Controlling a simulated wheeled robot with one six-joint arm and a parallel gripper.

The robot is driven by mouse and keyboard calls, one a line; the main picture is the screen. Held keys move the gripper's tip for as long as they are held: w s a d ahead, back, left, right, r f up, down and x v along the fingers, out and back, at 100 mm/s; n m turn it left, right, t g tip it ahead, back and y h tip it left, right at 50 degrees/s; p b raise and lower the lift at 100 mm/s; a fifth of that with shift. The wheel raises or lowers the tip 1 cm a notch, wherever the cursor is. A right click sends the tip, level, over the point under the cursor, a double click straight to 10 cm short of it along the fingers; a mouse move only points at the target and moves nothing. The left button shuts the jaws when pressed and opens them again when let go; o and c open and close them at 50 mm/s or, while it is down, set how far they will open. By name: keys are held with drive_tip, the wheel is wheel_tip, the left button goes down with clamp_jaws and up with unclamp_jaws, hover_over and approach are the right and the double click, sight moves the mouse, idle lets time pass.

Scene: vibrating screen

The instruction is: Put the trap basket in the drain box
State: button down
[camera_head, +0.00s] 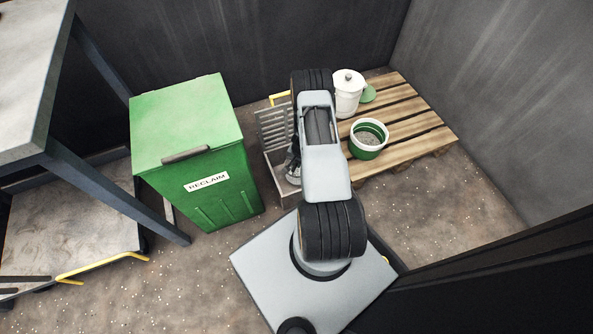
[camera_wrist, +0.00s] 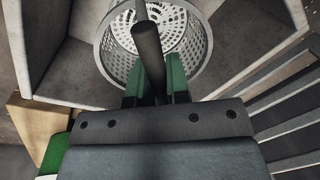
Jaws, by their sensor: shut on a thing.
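The trap basket (camera_wrist: 118,50) is a grey round basket with a perforated floor and wall and a dark upright handle rod. My gripper (camera_wrist: 157,88) is shut on that rod, with green-faced fingers on either side. The drain box (camera_head: 276,187) is a grey open box on the floor beside the green bin. In the wrist view its wall (camera_wrist: 262,35) shows around the basket, which hangs or stands within the opening; I cannot tell whether it touches the bottom. In the head view my arm hides much of the box and most of the basket.
A slatted grate (camera_head: 272,130) stands upright at the box's back. The green RECLAIM bin (camera_head: 225,160) is close on the left. A wooden pallet (camera_head: 425,125) on the right carries a white lidded pot (camera_head: 347,95) and a green-and-white bucket (camera_head: 367,150).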

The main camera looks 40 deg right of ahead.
drive_tip(key=b, duration=0.2)
hover_over(297, 174)
drive_tip(key=shift+d+f, duration=0.1)
drive_tip(key=shift+f, duration=2.2)
drive_tip(key=shift+f, duration=0.1)
drive_tip(key=shift+f, duration=0.1)
drive_tip(key=c, duration=1.1)
unclamp_jaws()
